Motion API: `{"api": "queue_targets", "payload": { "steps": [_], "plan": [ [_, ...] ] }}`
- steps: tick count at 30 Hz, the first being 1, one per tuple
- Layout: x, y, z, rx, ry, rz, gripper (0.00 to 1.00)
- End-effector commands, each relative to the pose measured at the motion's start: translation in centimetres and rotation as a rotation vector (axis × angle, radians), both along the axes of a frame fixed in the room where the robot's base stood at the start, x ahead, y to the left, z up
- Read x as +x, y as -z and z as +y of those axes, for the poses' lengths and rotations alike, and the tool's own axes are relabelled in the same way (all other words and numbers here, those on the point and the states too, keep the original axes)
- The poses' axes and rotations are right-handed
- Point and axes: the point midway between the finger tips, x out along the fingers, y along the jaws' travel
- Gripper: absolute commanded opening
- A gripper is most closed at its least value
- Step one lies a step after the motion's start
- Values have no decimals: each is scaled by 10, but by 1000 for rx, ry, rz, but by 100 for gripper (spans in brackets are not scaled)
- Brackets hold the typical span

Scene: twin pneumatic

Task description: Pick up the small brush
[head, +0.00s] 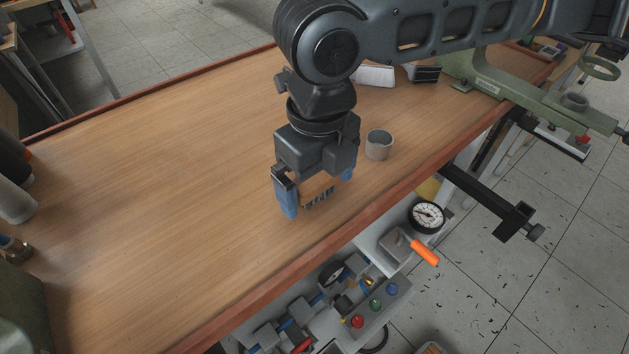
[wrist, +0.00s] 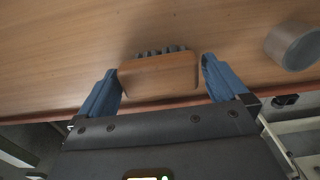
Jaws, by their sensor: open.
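The small brush (wrist: 159,76) has a flat wooden back and a row of dark bristle tufts along one edge. In the wrist view it sits between the two blue fingers of my gripper (wrist: 160,92), with a narrow gap visible on each side. In the head view, my gripper (head: 315,190) is low over the wooden bench, pointing down, with its fingers spread. The brush (head: 318,190) shows between the fingers, partly hidden by the gripper body. I cannot tell whether either finger touches it.
A grey cup (head: 379,145) stands on the workbench (head: 150,170) just right of my gripper; it also shows in the wrist view (wrist: 292,46). A green vise (head: 500,85) is at the far right. A pressure gauge (head: 427,216) sits below the front edge.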

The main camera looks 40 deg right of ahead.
Motion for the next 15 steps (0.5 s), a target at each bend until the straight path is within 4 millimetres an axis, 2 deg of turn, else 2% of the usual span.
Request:
{"api": "queue_targets", "payload": {
  "steps": [6, 15],
  "plan": [
    [0, 0, 0, 0, 0, 0, 98],
    [0, 0, 0, 0, 0, 0, 69]
  ]
}}
